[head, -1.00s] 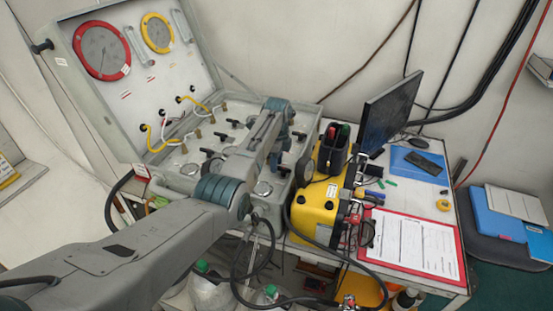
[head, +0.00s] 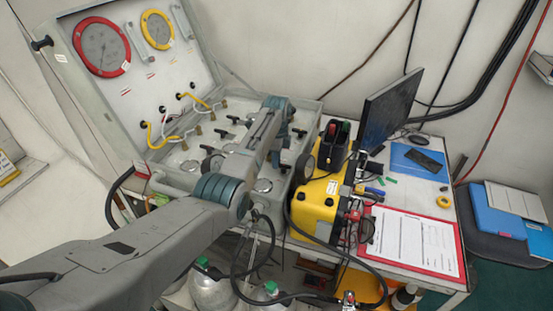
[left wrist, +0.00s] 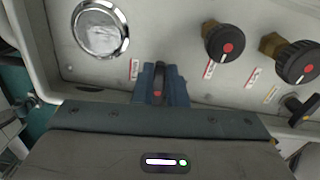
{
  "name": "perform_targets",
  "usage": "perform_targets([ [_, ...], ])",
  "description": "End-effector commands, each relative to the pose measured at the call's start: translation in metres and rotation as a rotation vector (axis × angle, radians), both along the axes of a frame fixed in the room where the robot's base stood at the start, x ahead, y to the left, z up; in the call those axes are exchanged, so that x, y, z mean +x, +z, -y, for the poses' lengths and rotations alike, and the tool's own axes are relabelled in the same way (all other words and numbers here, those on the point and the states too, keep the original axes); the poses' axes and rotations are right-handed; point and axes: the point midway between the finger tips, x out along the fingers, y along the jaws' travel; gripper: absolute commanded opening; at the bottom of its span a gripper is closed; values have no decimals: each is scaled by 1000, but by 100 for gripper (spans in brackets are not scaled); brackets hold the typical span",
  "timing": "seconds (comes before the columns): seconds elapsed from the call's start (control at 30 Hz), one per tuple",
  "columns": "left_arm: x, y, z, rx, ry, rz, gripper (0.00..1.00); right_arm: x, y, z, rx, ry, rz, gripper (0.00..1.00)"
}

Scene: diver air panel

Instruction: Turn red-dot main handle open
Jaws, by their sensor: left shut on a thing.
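The red-dot handle (left wrist: 158,93) is a small black lever on the pale panel face (left wrist: 172,25) in the left wrist view. My left gripper (left wrist: 159,78) is shut on it, with one blue finger on each side. The handle's red dot shows between the fingers, and the lever points up and down in that picture. In the head view my left arm reaches over the open panel case (head: 178,178), and its forearm covers part of the panel. The gripped handle is hidden there. My right gripper is not in view.
Black knobs with red dots (left wrist: 226,43) and (left wrist: 297,62) stand right of the gripper, with a black lever (left wrist: 301,108) below them. A round gauge (left wrist: 100,27) is at left. A yellow unit (head: 318,205) and red clipboard (head: 414,240) lie right of the case.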

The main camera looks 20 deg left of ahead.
Motion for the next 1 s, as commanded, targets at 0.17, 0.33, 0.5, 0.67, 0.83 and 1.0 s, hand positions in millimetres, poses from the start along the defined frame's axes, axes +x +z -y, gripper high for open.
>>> perform_targets([
  [0.17,-3,1,1,-1,134,0,0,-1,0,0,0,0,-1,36],
  [0.33,-7,1,2,-1,293,2,0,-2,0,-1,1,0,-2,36],
  [0.5,-11,1,4,-2,455,0,0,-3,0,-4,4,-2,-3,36],
  [0.67,-14,1,6,-3,606,2,0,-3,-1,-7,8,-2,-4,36],
  [0.83,-18,1,9,-2,767,1,0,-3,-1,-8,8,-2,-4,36],
  [1.0,-20,2,12,-2,928,1,0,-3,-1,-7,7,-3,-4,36],
])
